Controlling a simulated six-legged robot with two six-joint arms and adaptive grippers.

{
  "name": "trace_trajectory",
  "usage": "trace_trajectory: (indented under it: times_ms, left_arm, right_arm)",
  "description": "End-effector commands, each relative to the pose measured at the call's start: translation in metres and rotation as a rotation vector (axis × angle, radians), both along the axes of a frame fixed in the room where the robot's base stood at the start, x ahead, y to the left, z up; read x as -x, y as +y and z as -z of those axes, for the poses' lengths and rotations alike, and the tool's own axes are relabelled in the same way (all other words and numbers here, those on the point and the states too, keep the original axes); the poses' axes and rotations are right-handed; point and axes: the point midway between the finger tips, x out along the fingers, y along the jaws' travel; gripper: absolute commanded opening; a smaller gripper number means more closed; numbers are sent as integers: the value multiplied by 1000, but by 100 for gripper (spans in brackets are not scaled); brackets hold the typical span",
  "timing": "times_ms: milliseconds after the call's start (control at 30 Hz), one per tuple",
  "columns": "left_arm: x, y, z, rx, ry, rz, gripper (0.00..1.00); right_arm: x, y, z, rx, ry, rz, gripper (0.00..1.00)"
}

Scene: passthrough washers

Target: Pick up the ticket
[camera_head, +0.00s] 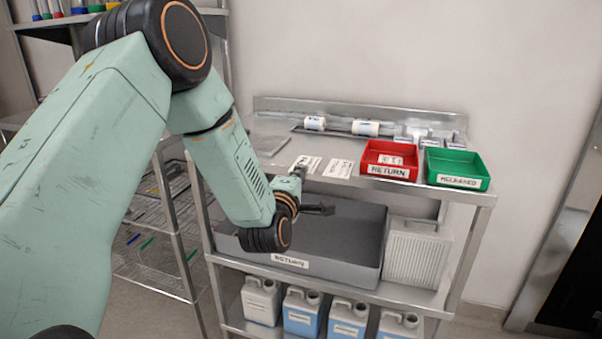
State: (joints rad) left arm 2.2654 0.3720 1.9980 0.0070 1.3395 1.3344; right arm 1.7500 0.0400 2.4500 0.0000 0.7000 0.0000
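Two white printed tickets lie side by side on the steel top shelf: a left ticket (306,164) and a right ticket (338,168). Another white printed slip (390,160) lies in the red tray marked RETURN (388,172). My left gripper (315,190) is at the shelf's front edge, just in front of the left ticket. Its fingers are spread, one up near the left ticket and one pointing right below the edge. Nothing shows between them. Whether the upper finger touches the ticket is unclear. My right gripper is not in view.
A green tray (457,179) stands right of the red one. White rolls (365,128) and small boxes lie at the back. Below are a grey bin (345,261), a ribbed white container (416,256) and several jugs (348,318). A wire rack (150,245) stands left.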

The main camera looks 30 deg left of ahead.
Motion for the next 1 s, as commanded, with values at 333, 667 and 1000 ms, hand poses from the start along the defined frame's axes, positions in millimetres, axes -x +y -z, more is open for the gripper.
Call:
trace_trajectory:
  times_ms: [333, 667, 1000]
  left_arm:
    - [0, 0, -8, 1, -1, 0, 0]
    - [0, 0, -25, 0, 1, 0, 0]
    - [24, -7, -36, 0, 1, 0, 0]
  right_arm:
    - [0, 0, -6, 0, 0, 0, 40]
    - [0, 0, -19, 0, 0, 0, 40]
    - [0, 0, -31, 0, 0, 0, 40]
